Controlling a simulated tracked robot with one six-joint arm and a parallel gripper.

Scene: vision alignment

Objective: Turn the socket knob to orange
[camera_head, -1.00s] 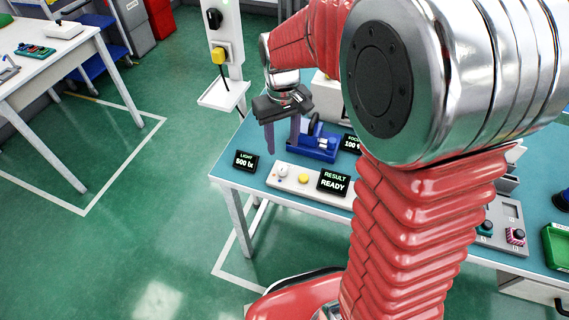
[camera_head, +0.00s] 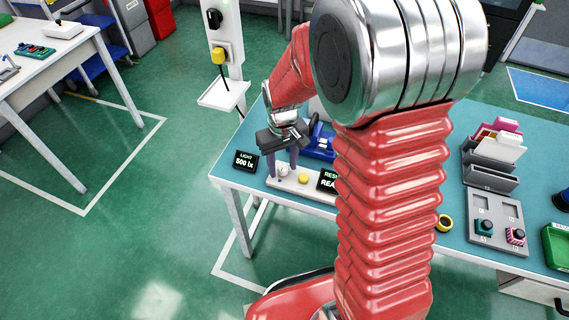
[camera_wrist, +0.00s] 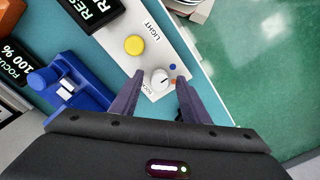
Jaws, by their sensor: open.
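A white round knob (camera_wrist: 160,79) with a dark pointer line sits on a pale panel (camera_wrist: 182,54) in the wrist view. A blue dot (camera_wrist: 172,67) and an orange dot (camera_wrist: 174,82) are beside it. The pointer slants; which dot it matches is hard to tell. My gripper (camera_wrist: 160,75) is open, with one dark finger on each side of the knob and a visible gap to each. In the head view, my gripper (camera_head: 281,171) points down over the left end of the panel (camera_head: 320,194), and its fingers partly hide the knob (camera_head: 284,170).
A yellow button (camera_wrist: 134,45) is near the knob. A blue device (camera_wrist: 72,86) stands behind the panel. The table edge and green floor lie just past the panel.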

